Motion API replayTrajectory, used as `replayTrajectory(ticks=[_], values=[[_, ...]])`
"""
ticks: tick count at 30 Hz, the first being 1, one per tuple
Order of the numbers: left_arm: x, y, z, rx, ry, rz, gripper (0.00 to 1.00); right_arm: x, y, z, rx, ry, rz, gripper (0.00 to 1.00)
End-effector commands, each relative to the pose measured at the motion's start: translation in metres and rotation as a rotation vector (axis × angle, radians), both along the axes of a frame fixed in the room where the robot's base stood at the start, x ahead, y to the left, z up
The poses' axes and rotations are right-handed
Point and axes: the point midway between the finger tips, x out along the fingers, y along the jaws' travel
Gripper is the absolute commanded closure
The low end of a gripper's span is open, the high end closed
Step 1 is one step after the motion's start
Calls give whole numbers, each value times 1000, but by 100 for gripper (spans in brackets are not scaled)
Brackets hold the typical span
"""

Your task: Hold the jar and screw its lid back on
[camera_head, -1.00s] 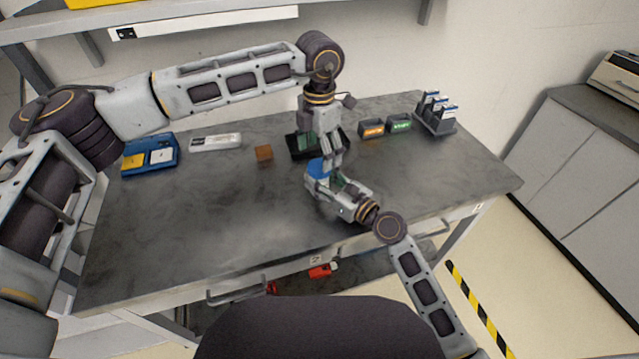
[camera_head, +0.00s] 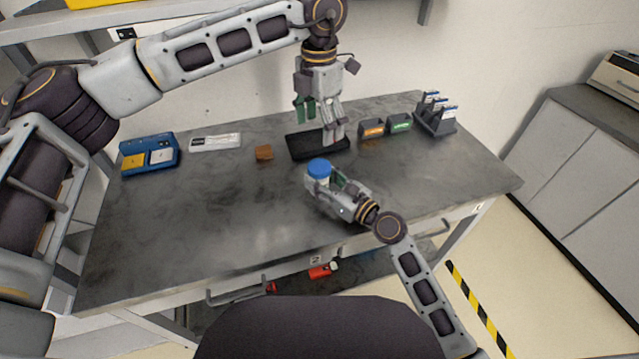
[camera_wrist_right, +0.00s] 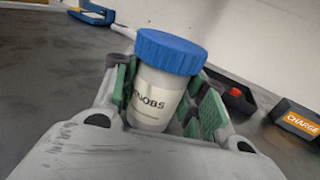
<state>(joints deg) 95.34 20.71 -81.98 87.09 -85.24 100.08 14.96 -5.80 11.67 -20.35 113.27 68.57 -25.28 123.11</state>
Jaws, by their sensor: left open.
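The jar (camera_wrist_right: 155,98) is white with dark lettering that ends in "NOBS". The blue lid (camera_wrist_right: 170,51) sits on top of its mouth; whether it is threaded tight I cannot tell. In the head view the lid (camera_head: 319,168) shows on top of the jar near the table's middle. My right gripper (camera_head: 327,183) is closed around the jar's body, with green pads on both sides in the wrist view. My left gripper (camera_head: 319,119) is open and empty, fingers pointing down, above and behind the jar, over a black tray.
The black tray (camera_head: 303,150) lies behind the jar. A brown block (camera_head: 264,153), a blue case (camera_head: 135,163) and a white-grey device (camera_head: 215,142) lie left. The front left tabletop is clear.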

Motion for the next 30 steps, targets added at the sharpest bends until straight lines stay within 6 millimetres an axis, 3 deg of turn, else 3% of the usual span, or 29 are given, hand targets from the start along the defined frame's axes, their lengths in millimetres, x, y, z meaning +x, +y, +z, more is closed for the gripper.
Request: replayTrajectory(ticks=[6, 20, 30], values=[[0, 0, 0, 0, 0, 0, 23, 0, 0, 0, 1, -1, 0, 34], [0, 0, 0, 0, 0, 0, 23, -3, -3, 0, 1, 1, 0, 34], [0, 0, 0, 0, 0, 0, 23, -21, -21, -1, -1, 0, 0, 34]])
